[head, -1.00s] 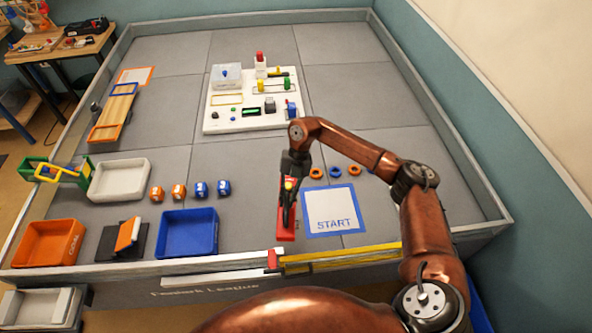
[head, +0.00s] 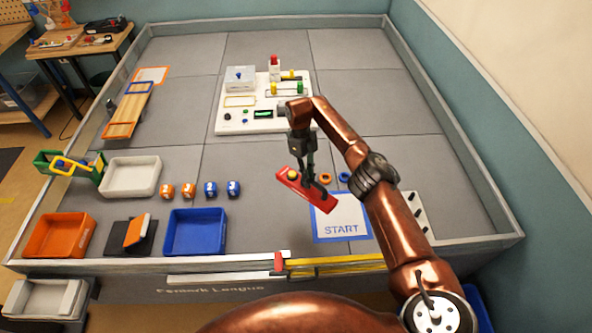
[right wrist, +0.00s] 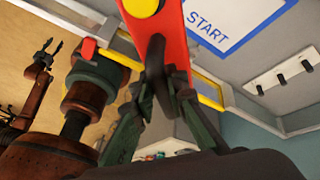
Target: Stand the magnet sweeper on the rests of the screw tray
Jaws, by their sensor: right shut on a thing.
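The magnet sweeper is a red bar (head: 320,194) with a yellow knob and a dark handle. My right gripper (head: 309,180) is shut on its handle and holds it tilted above the mat near the START square. The right wrist view shows the red bar (right wrist: 173,40) close up, with the fingers around the dark handle. Which container is the screw tray is not certain; a white open tray (head: 103,177) stands at the left, and no rests can be made out on it. My left gripper (right wrist: 48,54) shows small in the right wrist view, its fingers apart and empty.
A blue bin (head: 169,237), an orange bin (head: 32,239) and orange and blue small pieces stand at the front left. A white panel board (head: 229,127) stands behind. A white strip with dark spots (head: 409,200) lies beside my right arm.

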